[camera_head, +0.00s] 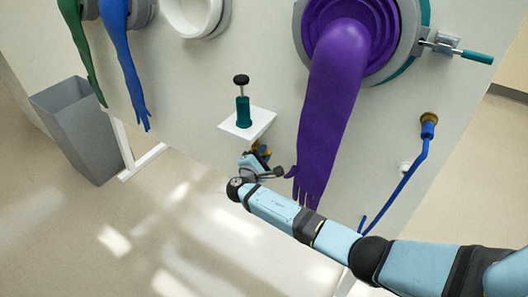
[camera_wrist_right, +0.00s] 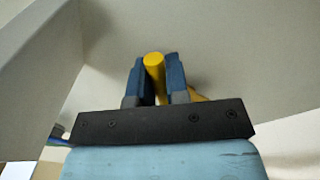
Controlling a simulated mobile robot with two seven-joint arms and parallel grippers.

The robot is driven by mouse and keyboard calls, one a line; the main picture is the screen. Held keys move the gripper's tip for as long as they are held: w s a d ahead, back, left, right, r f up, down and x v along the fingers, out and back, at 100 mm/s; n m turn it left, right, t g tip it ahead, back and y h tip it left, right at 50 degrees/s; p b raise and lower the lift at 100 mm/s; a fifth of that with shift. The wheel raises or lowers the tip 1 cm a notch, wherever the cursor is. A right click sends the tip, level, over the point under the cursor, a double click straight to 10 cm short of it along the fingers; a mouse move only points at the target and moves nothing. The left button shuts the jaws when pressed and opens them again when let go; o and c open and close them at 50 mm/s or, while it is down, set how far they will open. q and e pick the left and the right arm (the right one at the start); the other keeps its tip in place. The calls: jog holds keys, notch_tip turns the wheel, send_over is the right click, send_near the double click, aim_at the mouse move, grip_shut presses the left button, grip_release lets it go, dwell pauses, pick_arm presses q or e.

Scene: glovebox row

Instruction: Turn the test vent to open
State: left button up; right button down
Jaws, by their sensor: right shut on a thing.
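A yellow handle (camera_wrist_right: 154,66), which looks like the test vent's, stands between the two blue fingers of my right gripper (camera_wrist_right: 155,80) in the right wrist view. The fingers are shut on it. In the head view my right gripper (camera_head: 262,158) is at the panel, just below a small white shelf. A bit of yellow (camera_head: 263,149) shows there, and most of the vent is hidden by the gripper. I cannot tell how far the vent is turned. My left gripper is not in view.
A teal plunger-like device (camera_head: 243,108) stands on the white shelf (camera_head: 262,122) above my gripper. A purple glove (camera_head: 335,105) hangs close to the right of it. A blue pipe (camera_head: 405,180) runs down the panel farther right. A grey bin (camera_head: 80,130) stands at left.

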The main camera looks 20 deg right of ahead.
dwell(0.3)
jog(key=c, duration=1.1)
grip_release()
jog(key=shift+a, duration=0.1)
jog(key=v, duration=1.3)
jog(key=shift+s+a, duration=0.2)
jog(key=shift+s, duration=0.15)
jog(key=shift+f, duration=0.1)
